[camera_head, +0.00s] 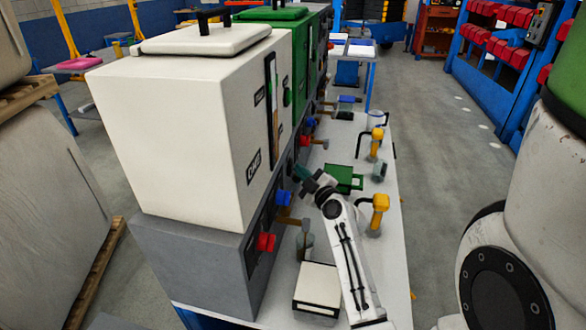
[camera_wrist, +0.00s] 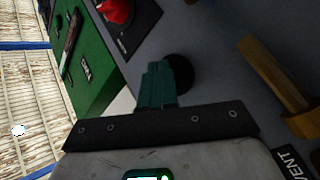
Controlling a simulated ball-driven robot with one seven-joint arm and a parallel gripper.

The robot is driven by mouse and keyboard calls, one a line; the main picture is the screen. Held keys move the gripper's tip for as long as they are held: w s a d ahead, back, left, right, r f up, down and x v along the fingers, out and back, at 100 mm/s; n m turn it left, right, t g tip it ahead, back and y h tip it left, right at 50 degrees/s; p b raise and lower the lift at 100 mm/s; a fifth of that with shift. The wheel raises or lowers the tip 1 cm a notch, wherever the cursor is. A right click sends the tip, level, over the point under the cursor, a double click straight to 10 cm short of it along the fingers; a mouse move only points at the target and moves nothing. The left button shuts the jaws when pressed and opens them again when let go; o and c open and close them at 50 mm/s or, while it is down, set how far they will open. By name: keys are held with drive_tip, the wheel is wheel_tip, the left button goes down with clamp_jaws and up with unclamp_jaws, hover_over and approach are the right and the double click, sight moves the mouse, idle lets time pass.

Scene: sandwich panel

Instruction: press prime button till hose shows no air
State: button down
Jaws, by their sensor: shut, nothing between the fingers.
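My gripper (camera_head: 304,174) is shut and empty, its fingers pointing at the front of the grey machine base (camera_head: 190,262). In the wrist view my teal fingertips (camera_wrist: 165,78) are together, in front of or against a round black button (camera_wrist: 183,72) on the grey panel. The fingers partly cover it, and I cannot tell whether they touch it or whether it is pressed. No prime label is readable. No hose showing air or liquid can be made out clearly. An upright sight strip (camera_head: 272,100) runs down the front of the white tank (camera_head: 185,140).
A wooden lever (camera_wrist: 270,82) beside a VENT label (camera_wrist: 297,163) and a red knob (camera_wrist: 115,10) flank the fingers. Blue (camera_head: 284,198) and red (camera_head: 265,242) knobs stick out lower. A white box (camera_head: 318,287), green box (camera_head: 343,178) and yellow-topped taps (camera_head: 379,207) crowd the table.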

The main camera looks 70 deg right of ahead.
idle(0.5)
drive_tip(key=shift+s+b, duration=0.7)
drive_tip(key=shift+b, duration=0.1)
drive_tip(key=s+b, duration=0.4)
drive_tip(key=s, duration=0.1)
drive_tip(key=shift+d, duration=0.25)
idle(2.9)
